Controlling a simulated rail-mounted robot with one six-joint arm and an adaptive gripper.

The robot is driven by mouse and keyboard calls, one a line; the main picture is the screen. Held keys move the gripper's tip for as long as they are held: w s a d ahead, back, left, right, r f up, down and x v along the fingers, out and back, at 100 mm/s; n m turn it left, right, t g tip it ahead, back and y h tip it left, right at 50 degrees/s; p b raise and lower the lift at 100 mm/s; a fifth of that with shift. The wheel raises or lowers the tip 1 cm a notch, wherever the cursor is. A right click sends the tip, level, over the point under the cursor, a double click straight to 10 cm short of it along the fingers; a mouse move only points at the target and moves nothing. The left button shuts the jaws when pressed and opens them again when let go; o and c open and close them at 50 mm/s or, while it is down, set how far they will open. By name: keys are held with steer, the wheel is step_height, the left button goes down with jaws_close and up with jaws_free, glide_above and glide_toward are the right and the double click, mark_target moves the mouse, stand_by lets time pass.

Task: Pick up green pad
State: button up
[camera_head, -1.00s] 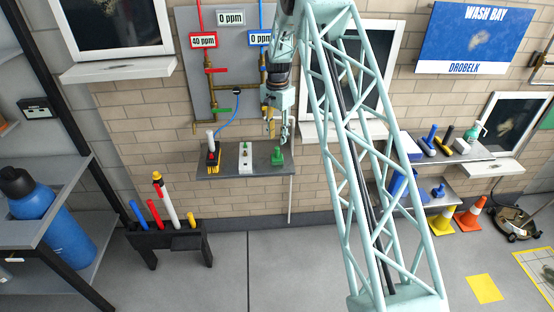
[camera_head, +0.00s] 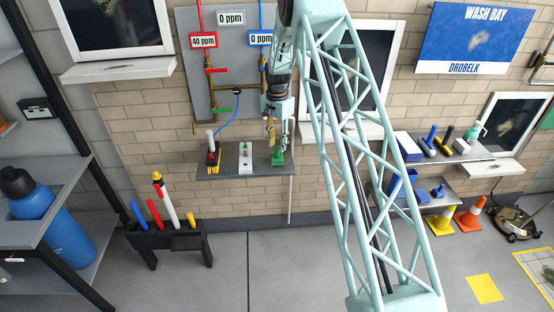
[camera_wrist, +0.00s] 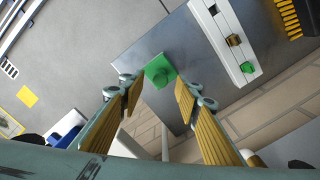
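In the wrist view the green pad (camera_wrist: 157,66) shows near the tips of my fingers. My gripper (camera_head: 278,143) is just above it, pointing down and hiding part of its top in the head view. In the wrist view my gripper (camera_wrist: 157,84) is open, with its yellow-ribbed fingers on either side of the pad's near end. I cannot tell whether a finger touches it.
Pipes and a blue hose run on the grey panel (camera_head: 224,60) behind. A dark rack (camera_head: 180,240) with coloured tubes stands below.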

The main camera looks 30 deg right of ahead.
mark_target(277, 148)
steer(key=shift+f, duration=1.9)
steer(key=shift+c, duration=0.2)
jaws_close()
steer(key=shift+r, duration=0.25)
steer(key=shift+r, duration=1.35)
steer(key=shift+s+r, duration=0.1)
steer(key=shift+r, duration=0.15)
steer(key=s+d, duration=0.3)
steer(key=s, duration=0.4)
steer(key=s+d+r, duration=0.1)
steer(key=s+d, duration=0.3)
steer(key=s, duration=0.2)
steer(key=shift+s+d+r, duration=0.2)
steer(key=shift+s+d, duration=0.1)
steer(key=shift+s, duration=0.1)
